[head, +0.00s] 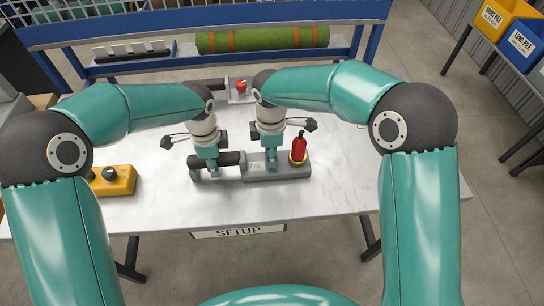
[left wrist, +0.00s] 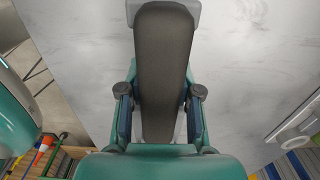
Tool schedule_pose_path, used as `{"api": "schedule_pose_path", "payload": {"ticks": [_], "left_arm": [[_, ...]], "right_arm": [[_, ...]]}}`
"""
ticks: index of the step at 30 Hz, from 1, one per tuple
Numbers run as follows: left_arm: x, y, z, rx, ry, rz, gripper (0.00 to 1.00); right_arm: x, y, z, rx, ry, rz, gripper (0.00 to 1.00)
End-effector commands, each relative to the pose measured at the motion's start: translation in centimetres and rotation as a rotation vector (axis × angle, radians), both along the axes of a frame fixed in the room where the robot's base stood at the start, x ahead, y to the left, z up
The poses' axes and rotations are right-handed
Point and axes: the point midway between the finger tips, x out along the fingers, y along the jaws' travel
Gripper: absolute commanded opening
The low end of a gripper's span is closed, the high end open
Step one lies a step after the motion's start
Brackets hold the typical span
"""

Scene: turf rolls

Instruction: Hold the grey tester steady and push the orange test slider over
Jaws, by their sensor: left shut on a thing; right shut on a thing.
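The grey tester (head: 297,172) lies on the white table, a long grey body with a dark cylindrical grip at its left. A red bottle-like piece (head: 299,148) with a black top and yellow ring stands at its right end. My left gripper (head: 211,172) is shut on the dark grip. In the left wrist view the dark grip (left wrist: 165,75) runs between its two fingers (left wrist: 160,125). My right gripper (head: 270,162) is shut at the middle of the tester, and what its fingers close on is hidden. I see no orange slider.
A grey fixture with a red button (head: 241,87) is behind the arms. A green roll with orange bands (head: 262,39) lies on a rack beyond. The table (head: 345,180) is clear at right.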

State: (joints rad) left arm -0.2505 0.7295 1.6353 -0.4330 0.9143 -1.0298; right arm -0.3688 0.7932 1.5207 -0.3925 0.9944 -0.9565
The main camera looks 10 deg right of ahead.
Motion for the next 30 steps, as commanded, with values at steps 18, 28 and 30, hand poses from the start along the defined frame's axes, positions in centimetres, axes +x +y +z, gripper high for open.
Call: {"api": "schedule_pose_path", "payload": {"ticks": [18,28,30], "left_arm": [[-0.04,-0.09,0.01,-0.001,0.001,-0.001,0.0],[-0.02,-0.04,0.01,-0.001,0.0,0.0,0.0],[-0.01,-0.04,0.01,-0.001,0.0,0.0,0.0]], "right_arm": [[0.08,0.07,0.05,0.002,-0.003,-0.001,0.63],[0.06,0.03,0.26,0.001,-0.002,0.0,0.63],[0.1,0.04,0.73,0.001,-0.003,-0.001,0.63]]}}
